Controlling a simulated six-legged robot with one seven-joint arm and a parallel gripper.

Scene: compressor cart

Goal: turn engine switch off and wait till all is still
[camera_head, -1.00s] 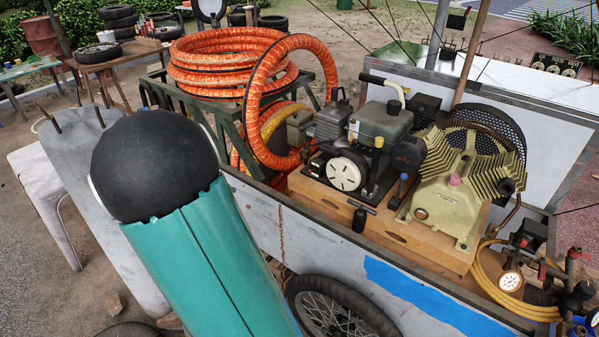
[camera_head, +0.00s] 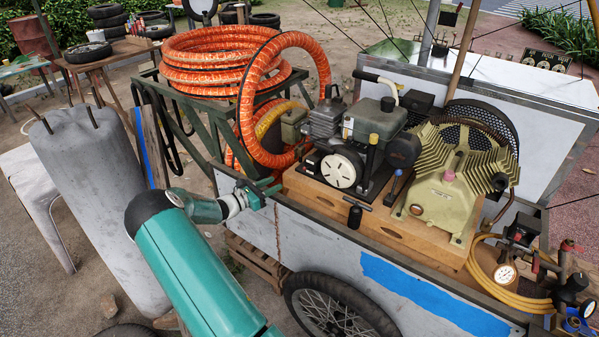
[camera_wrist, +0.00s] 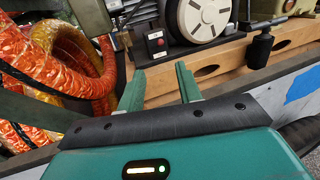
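The engine (camera_head: 370,125) stands on a wooden board on the cart, with a white round recoil cover. In the wrist view, a small dark switch box (camera_wrist: 157,43) with a red button sits left of the white cover (camera_wrist: 208,15). My gripper (camera_head: 268,188) is at the cart's near side wall, short of the engine. In the wrist view my gripper (camera_wrist: 160,86) has its two green fingers apart, with nothing between them. The switch box lies ahead of the fingers, not touched. I cannot tell whether the engine is running.
The cart's side wall (camera_head: 320,240) lies below my gripper. A grey cylinder (camera_head: 100,190) stands at left.

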